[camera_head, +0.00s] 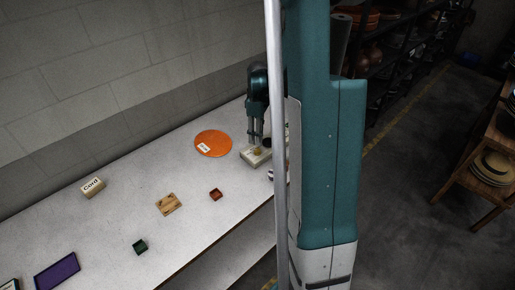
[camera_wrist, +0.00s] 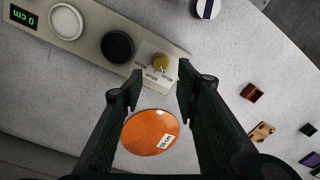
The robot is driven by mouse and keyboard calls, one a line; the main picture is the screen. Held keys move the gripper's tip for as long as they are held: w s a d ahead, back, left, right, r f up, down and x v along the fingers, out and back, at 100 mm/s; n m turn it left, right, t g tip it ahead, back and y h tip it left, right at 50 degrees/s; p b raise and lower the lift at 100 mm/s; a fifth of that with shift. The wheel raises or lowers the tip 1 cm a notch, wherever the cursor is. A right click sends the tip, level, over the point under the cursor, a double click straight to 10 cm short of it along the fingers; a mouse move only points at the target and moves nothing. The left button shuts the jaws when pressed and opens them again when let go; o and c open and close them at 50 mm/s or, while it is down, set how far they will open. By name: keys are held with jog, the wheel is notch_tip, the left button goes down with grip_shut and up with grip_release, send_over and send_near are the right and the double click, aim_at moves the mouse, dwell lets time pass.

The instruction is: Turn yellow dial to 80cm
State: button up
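The yellow dial (camera_wrist: 159,62) sits on a white labelled plate at the end of a beige control panel (camera_wrist: 95,30). The small print around the dial is hard to read. A green display (camera_wrist: 24,16) on the panel reads "0 cm". My gripper (camera_wrist: 160,82) is open, its fingertips on either side of the dial in the wrist view; I cannot tell whether they touch it. In the head view my gripper (camera_head: 256,138) points down just over the yellow dial (camera_head: 258,150), and my arm hides most of the panel.
A white knob (camera_wrist: 66,22) and a black knob (camera_wrist: 117,47) share the panel. An orange disc (camera_head: 213,143) lies left of the panel. A wooden piece (camera_head: 169,204), a red-brown box (camera_head: 215,194), a green box (camera_head: 140,247), a purple tray (camera_head: 57,271) and a "Cord" block (camera_head: 93,188) are spread across the table.

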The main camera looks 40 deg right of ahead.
aim_at(257, 150)
jog(key=shift+f, duration=0.15)
jog(key=shift+a+f, duration=0.15)
jog(key=shift+f, duration=3.6)
jog(key=shift+s, duration=0.1)
jog(key=c, duration=0.9)
